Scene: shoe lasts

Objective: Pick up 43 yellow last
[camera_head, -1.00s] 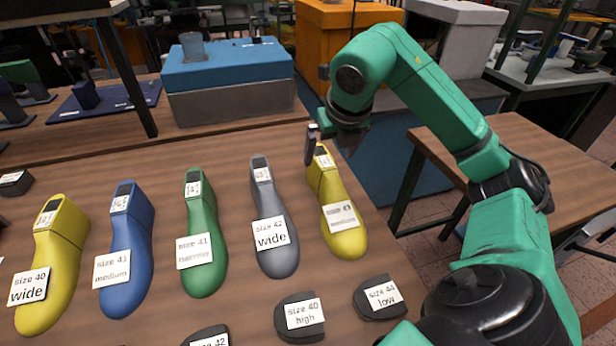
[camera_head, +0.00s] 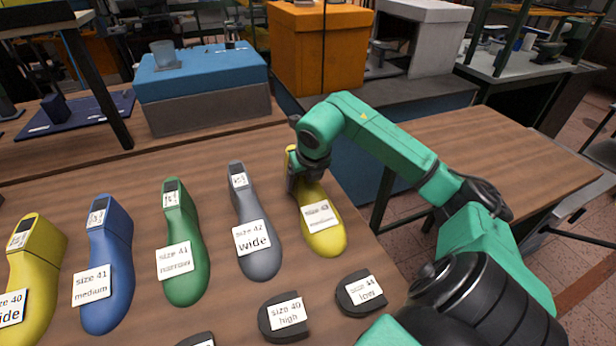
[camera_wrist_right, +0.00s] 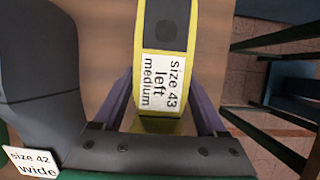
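The yellow last labelled size 43 (camera_head: 327,243) stands at the right end of the row. Its top in the right wrist view (camera_wrist_right: 162,80) carries a label reading "size 43 left medium". My right gripper (camera_head: 303,188) is down at its raised heel end. In the right wrist view the fingers of the gripper (camera_wrist_right: 163,105) stand on either side of the last, spread wide. Their tips are partly hidden by the last, so contact is not clear. The last still stands on the table. My left gripper is not in view.
A grey last labelled size 42 wide (camera_head: 257,225) stands close on the left, then green (camera_head: 184,240), blue (camera_head: 110,265) and another yellow last (camera_head: 40,250). Dark pieces labelled size 40 high (camera_head: 283,318) and size 44 low (camera_head: 361,292) lie in front. The table edge is close on the right.

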